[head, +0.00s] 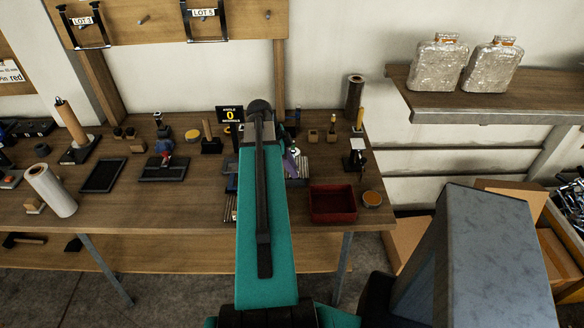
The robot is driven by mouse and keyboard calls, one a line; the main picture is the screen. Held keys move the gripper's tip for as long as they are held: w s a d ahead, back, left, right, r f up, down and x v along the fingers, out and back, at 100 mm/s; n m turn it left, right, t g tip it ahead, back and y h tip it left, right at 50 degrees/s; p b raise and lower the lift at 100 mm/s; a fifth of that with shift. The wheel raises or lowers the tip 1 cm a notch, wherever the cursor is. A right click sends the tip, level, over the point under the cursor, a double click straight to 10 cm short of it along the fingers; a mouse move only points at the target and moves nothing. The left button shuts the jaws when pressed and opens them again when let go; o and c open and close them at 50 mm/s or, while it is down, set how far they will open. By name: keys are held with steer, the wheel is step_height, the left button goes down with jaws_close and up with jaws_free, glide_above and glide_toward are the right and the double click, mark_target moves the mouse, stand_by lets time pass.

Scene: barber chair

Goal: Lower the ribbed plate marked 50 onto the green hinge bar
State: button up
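I cannot make out a ribbed plate marked 50 or a green hinge bar in the head view. My teal arm reaches over the workbench (215,215) and covers its middle. My gripper does not show; it is hidden behind the arm or out of the picture. A small purple and green item shows just right of the arm, too small to identify. A black sign with a yellow 0 (229,114) stands just left of the arm's far end.
A white roll (50,190), a dark flat panel (103,175) and several tools crowd the left. A shelf (480,103) with two silvery containers hangs at the right.

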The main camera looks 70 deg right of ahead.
steer(key=o, duration=0.3)
steer(key=shift+r, duration=0.1)
steer(key=b+v, duration=0.3)
steer(key=v, duration=1)
steer(key=shift+w+r, duration=0.2)
steer(key=shift+r, duration=0.1)
steer(key=shift+r, duration=0.1)
stand_by(1.1)
